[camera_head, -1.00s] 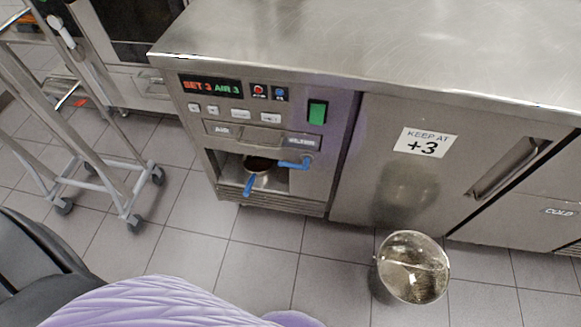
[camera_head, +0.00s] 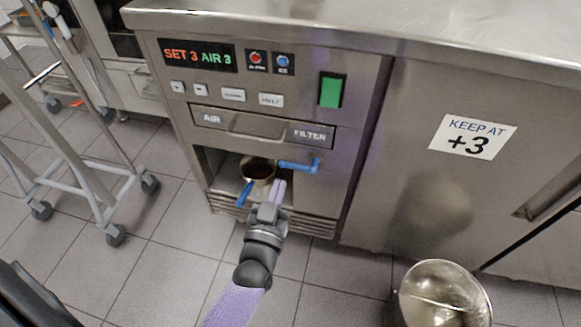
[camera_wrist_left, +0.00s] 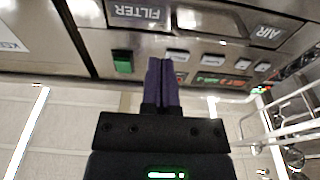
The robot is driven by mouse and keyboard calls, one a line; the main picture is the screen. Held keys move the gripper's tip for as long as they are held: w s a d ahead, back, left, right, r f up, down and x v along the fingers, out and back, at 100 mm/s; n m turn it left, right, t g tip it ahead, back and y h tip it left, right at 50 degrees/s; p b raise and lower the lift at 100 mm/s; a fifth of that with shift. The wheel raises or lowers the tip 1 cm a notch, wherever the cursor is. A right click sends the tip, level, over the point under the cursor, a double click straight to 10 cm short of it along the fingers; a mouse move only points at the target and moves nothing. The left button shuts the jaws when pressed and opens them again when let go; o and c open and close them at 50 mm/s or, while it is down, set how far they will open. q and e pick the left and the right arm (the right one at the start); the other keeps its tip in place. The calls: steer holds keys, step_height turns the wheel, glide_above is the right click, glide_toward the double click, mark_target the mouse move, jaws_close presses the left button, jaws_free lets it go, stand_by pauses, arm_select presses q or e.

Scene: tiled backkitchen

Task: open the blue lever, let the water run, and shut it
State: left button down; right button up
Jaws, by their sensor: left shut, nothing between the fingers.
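The blue lever (camera_head: 300,165) sticks out at the right side of the recess in the steel machine's front, below the FILTER label, and points left. A small metal pot (camera_head: 257,171) with a dark inside and a blue handle (camera_head: 245,194) sits in the recess. My left gripper (camera_head: 279,186) is shut and empty, its pale purple fingers just below the lever and right of the pot; I cannot tell if they touch anything. In the left wrist view its shut fingers (camera_wrist_left: 161,84) point at the machine front. My right gripper is out of view. No running water shows.
A metal bucket (camera_head: 442,294) stands on the floor at the lower right. A wheeled trolley (camera_head: 90,165) stands at the left. The panel has a green switch (camera_head: 331,90). A cabinet door marked KEEP AT +3 (camera_head: 468,137) is at the right. Tiled floor is clear between.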

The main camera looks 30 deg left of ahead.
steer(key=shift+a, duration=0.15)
arm_select(q)
steer(key=b+x, duration=0.1)
steer(key=x, duration=0.2)
steer(key=b+x, duration=0.2)
steer(key=x, duration=0.1)
steer(key=f+b+x, duration=0.1)
steer(key=b+x, duration=0.1)
steer(key=x, duration=0.2)
steer(key=f+b, duration=0.2)
steer(key=f, duration=0.1)
steer(key=shift+s, duration=0.4)
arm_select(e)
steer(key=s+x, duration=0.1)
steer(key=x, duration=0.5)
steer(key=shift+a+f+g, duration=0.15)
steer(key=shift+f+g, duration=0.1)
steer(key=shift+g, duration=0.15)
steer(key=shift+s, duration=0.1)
arm_select(q)
steer(key=shift+s+r, duration=0.1)
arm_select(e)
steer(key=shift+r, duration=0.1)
